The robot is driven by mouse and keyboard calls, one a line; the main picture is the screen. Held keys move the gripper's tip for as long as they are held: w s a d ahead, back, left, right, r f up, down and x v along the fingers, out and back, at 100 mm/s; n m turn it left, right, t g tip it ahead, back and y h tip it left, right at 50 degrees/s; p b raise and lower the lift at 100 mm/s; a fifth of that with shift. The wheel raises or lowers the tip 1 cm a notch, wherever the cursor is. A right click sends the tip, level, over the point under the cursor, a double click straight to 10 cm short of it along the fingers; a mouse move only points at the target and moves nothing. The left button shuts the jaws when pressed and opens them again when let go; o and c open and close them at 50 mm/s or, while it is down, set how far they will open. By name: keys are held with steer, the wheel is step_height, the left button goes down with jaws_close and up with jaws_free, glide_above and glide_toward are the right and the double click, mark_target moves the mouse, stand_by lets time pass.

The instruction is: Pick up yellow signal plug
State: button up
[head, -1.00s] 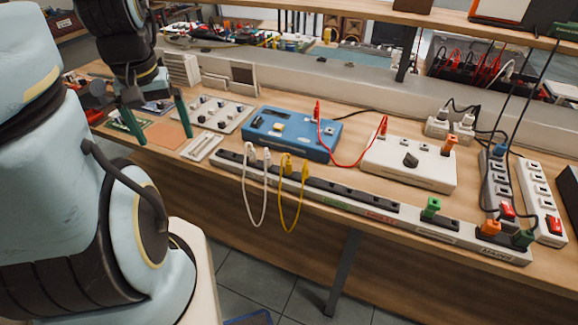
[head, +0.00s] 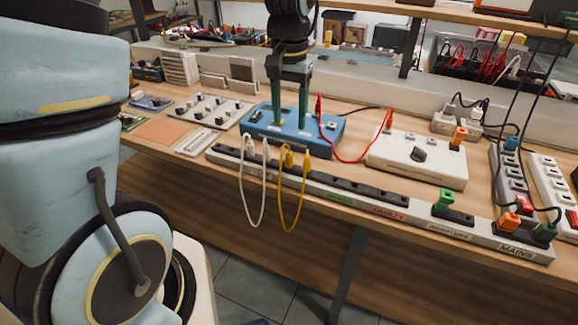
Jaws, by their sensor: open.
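Two yellow plugs, one (head: 288,156) and another (head: 308,158), stand in the long socket strip (head: 350,188) along the bench's front, joined by a hanging yellow cable. In the earlier view a small yellowish piece showed on top of the blue box (head: 318,146); now it cannot be made out clearly. I cannot tell which is the signal plug. My gripper (head: 289,117) points down, open, over the blue box, its two green fingers apart. It appears above and behind the yellow plugs in the strip. I see nothing held in it.
White plugs (head: 249,146) with a looped white cable stand just left of the yellow ones. A red lead (head: 345,159) arcs from the blue box to a white box (head: 416,160). A green plug (head: 444,201) and black cables are at right.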

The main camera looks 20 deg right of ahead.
glide_above(289, 155)
steer(key=f, duration=0.5)
steer(key=shift+w+d+p, duration=0.2)
steer(key=shift+w+p, duration=0.2)
steer(key=shift+s+a+f+p, duration=0.15)
steer(key=shift+f+p, duration=0.35)
steer(key=shift+f, duration=0.9)
steer(key=shift+s+a+f+p, duration=0.15)
steer(key=shift+f+p, duration=0.3)
steer(key=shift+f, duration=0.9)
steer(key=shift+d, duration=0.1)
jaws_close()
